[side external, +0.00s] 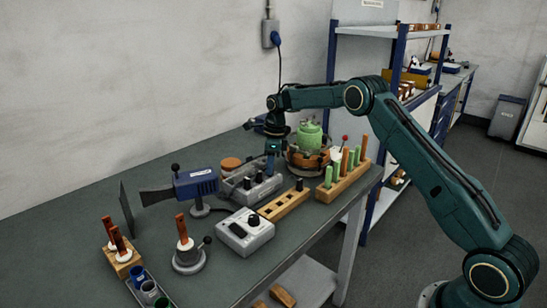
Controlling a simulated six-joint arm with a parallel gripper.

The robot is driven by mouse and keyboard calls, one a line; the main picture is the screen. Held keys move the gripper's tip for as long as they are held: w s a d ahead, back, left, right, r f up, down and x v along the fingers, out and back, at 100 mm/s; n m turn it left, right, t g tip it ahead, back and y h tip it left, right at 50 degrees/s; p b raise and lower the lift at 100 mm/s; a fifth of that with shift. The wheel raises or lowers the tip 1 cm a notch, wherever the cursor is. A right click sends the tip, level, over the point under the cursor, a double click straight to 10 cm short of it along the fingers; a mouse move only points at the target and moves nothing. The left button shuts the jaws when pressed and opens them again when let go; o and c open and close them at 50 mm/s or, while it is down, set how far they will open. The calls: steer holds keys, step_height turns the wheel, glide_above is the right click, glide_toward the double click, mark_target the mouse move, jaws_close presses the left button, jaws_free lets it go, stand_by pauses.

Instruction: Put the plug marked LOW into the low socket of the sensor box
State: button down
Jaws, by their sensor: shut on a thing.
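My gripper (271,170) points straight down at the right part of a grey open-topped box (237,194), which appears to be the sensor box. My gripper is shut on a small dark thing, probably a plug; the fingers mostly hide it and no marking can be read. Dark upright plugs or knobs (247,183) stand in the grey box to the left of my gripper. I cannot tell from this view whether the held plug is in a socket or above it. Another dark plug (299,184) stands in a wooden holder (283,206) in front of the box.
A grey unit with a knob (245,232) sits in front of the box. A blue device (195,184) stands to the left. A wooden rack of green and brown strips (343,184) and a green vessel (310,135) are close on the right. The table's back left is clear.

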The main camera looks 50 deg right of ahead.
steer(key=c, duration=1.2)
jaws_free()
steer(key=shift+d, duration=0.1)
steer(key=shift+w, duration=0.1)
steer(key=shift+c, duration=0.5)
steer(key=shift+o, duration=0.3)
steer(key=shift+r, duration=0.35)
steer(key=shift+o, duration=0.6)
steer(key=shift+r, duration=1.05)
